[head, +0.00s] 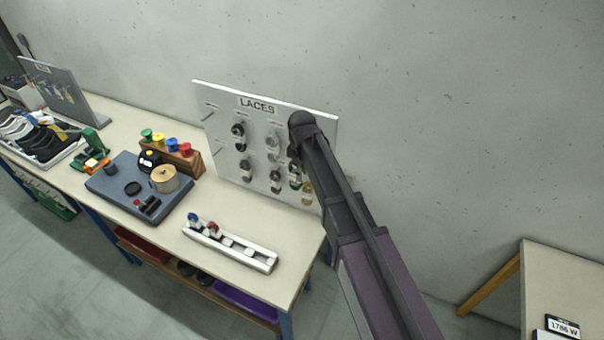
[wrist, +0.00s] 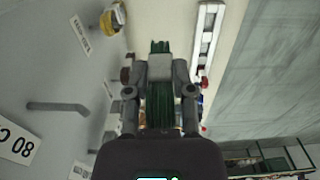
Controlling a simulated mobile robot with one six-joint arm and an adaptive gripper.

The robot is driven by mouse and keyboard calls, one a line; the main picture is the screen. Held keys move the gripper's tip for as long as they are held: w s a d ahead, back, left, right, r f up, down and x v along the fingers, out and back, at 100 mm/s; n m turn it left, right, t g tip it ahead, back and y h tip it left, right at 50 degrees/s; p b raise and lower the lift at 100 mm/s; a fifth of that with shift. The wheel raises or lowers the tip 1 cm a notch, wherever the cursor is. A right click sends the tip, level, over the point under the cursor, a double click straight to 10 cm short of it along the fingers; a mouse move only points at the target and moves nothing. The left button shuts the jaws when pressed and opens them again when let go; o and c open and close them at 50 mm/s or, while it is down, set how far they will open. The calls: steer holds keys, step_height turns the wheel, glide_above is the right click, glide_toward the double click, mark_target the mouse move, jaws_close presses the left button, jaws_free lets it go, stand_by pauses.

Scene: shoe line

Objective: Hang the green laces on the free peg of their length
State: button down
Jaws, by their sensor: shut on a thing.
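My gripper (wrist: 160,72) is shut on the green laces (wrist: 160,104), a dark green bundle that stands out beyond both fingers in the wrist view. In the head view my arm covers most of the gripper, and a bit of green (head: 295,182) shows at the board's right side. The LACES board (head: 228,98) stands upright at the back of the bench. In the wrist view a bare grey peg (wrist: 58,107) sticks out from the board, left of my gripper and apart from the laces. A label reading "80 C" is beside it, partly cut off.
Dark laces (head: 238,130), grey laces (head: 272,141) and yellowish laces (head: 307,192) hang on the board. A white rail (head: 240,251) with small coloured parts lies on the bench before it. A blue-grey mat (head: 115,187) with tins is to the left.

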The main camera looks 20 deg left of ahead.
steer(key=w+f+b, duration=0.1)
steer(key=w, duration=0.8)
steer(key=shift+w+d+f, duration=0.2)
steer(key=shift+d+f, duration=0.05)
steer(key=shift+d, duration=0.1)
stand_by(1.2)
steer(key=shift+w, duration=0.1)
stand_by(0.6)
steer(key=shift+c, duration=2)
jaws_free()
